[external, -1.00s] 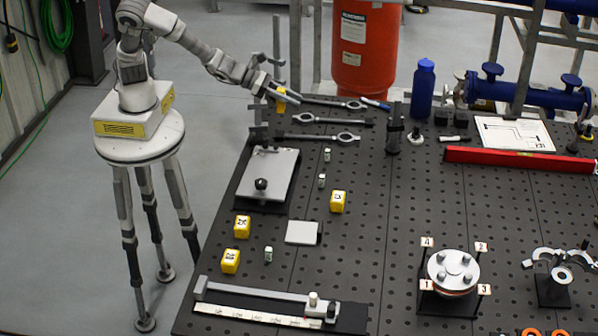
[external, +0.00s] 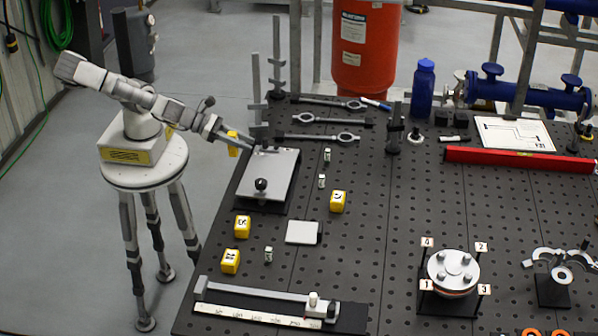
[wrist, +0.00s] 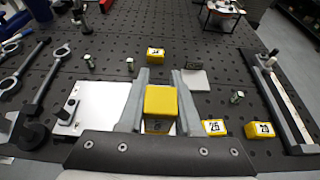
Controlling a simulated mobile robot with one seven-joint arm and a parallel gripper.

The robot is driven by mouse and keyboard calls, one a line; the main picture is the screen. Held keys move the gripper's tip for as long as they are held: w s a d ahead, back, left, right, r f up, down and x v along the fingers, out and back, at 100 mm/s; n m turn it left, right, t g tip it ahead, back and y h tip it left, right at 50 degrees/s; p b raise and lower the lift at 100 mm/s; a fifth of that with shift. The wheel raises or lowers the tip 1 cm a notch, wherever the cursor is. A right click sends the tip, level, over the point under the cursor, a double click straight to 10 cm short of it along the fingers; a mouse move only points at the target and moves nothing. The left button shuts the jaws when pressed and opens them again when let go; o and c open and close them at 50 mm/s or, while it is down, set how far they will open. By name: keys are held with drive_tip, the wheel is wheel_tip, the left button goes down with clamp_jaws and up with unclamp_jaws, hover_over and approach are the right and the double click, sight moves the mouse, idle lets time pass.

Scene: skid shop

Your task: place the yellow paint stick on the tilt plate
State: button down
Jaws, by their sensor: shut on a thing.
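My gripper (external: 229,139) is shut on a yellow block (external: 233,149), held just off the left edge of the table in the external view. In the wrist view the yellow block (wrist: 160,102) sits between the two grey fingers and looks like a short block, not a stick. I cannot make out a separate yellow paint stick. The tilt plate seems to be the pale grey plate (external: 275,165) with a black knob on a dark base, to the right of and below my gripper. In the wrist view this plate (wrist: 97,108) is left of the fingers, partly hidden.
Three numbered yellow blocks (external: 338,201) stand on the perforated black table. A ruler fixture (external: 255,315) is in front.

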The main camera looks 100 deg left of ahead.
drive_tip(key=w+a+f+b, duration=0.6)
drive_tip(key=f, duration=0.1)
drive_tip(key=shift+w+a+f, duration=0.2)
drive_tip(key=shift+a+f, duration=0.05)
drive_tip(key=shift+a, duration=0.1)
wheel_tip(320, 180, down, 4)
drive_tip(key=b, duration=0.2)
drive_tip(key=shift+f+b, duration=0.1)
drive_tip(key=shift+b, duration=0.25)
drive_tip(key=c, duration=0.6)
unclamp_jaws()
